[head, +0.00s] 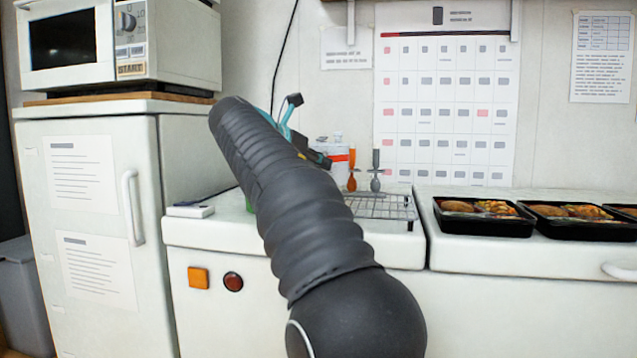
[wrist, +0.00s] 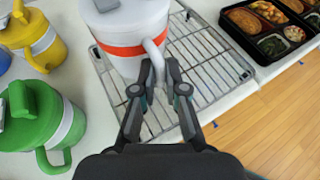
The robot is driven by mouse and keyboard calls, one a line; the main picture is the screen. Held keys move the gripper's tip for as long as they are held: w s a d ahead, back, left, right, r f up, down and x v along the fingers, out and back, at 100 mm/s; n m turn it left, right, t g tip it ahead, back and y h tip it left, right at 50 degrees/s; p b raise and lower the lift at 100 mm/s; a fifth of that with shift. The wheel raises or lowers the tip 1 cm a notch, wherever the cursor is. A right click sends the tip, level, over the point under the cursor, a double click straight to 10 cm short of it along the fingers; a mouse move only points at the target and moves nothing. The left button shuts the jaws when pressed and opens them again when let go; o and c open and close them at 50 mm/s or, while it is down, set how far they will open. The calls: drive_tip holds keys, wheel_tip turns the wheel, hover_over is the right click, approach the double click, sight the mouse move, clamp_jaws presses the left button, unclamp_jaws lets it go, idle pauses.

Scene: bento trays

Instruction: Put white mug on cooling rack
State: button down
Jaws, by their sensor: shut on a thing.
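The cooling rack (wrist: 205,72), a wire grid, lies under and around the mug in that view. In the head view the white mug (head: 339,148) shows behind my arm, near the left end of the rack (head: 385,208). Its base is hidden, so I cannot tell whether it touches the wires.
A green mug (wrist: 60,118) and a yellow mug (wrist: 42,42) stand left of the rack, with a blue thing at the left edge. Black bento trays (head: 485,225) lie on the counter to the right. A fridge (head: 95,200) with a microwave (head: 120,45) stands left.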

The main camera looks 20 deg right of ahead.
drive_tip(key=shift+f+b, duration=0.95)
drive_tip(key=shift+f, duration=0.9)
drive_tip(key=c, duration=1.2)
unclamp_jaws()
drive_tip(key=shift+f, duration=0.15)
drive_tip(key=shift+s+a+r, duration=0.15)
drive_tip(key=shift+a+r, duration=0.1)
drive_tip(key=shift+a, duration=0.05)
drive_tip(key=p+v, duration=0.2)
drive_tip(key=v, duration=0.9)
drive_tip(key=shift+a, duration=0.15)
drive_tip(key=shift+r, duration=0.1)
